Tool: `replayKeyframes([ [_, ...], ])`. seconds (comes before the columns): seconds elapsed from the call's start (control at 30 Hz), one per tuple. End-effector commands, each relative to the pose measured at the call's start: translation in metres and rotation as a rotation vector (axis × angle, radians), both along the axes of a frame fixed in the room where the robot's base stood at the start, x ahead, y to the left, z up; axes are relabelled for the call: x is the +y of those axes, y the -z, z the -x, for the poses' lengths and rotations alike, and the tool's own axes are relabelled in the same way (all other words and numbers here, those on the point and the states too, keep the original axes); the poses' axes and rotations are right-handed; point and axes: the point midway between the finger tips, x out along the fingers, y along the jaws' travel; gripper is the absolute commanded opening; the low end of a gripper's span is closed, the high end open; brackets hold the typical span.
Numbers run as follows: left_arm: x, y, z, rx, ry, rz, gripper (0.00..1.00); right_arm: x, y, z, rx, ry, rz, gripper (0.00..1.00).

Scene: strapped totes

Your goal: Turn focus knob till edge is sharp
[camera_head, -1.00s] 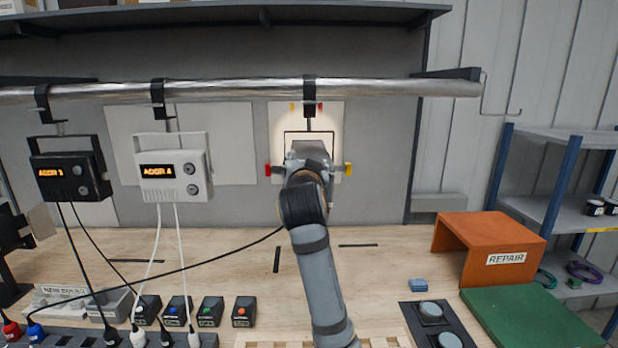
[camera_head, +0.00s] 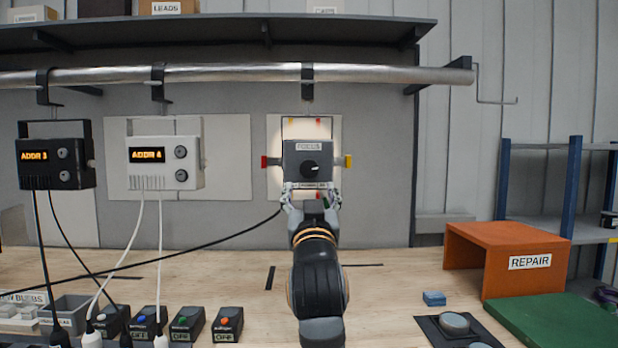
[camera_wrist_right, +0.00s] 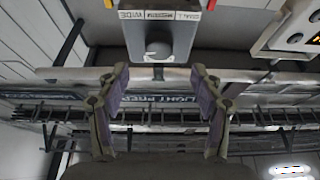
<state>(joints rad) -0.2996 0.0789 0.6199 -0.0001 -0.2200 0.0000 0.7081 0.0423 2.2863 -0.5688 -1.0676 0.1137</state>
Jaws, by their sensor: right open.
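The focus lamp box (camera_head: 290,172), dark grey and labelled FOCUS, hangs from the pipe in the head view. Its dark round focus knob (camera_head: 310,169) with a white pointer line is on the front. A bright patch (camera_head: 276,135) shows on the pale panel behind; the box hides most of its edge, so I cannot tell its sharpness. My right gripper (camera_head: 311,192) is just below the knob, fingers apart. In the right wrist view my right gripper (camera_wrist_right: 160,78) is open and empty, short of a rounded grey knob (camera_wrist_right: 158,50) under the box. My left gripper is out of view.
A black box (camera_head: 38,165) and a white box (camera_head: 142,177), both with ADDR displays, hang to the left with trailing cables. Several small switch boxes (camera_head: 187,323) line the bench front. An orange REPAIR stand (camera_head: 470,240) is at right.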

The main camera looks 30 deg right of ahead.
Motion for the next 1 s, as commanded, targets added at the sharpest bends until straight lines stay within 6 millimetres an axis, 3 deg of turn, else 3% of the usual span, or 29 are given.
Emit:
replayKeyframes([
  [0.33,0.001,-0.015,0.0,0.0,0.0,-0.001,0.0,-0.034,-0.028,-0.054,0.003,0.003,0.001,0.66],
  [0.73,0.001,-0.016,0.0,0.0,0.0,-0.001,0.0,-0.041,-0.031,-0.065,0.0,0.001,-0.002,0.66],
  [1.0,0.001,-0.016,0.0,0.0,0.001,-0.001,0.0,-0.04,-0.031,-0.065,0.0,0.001,-0.002,0.32],
])
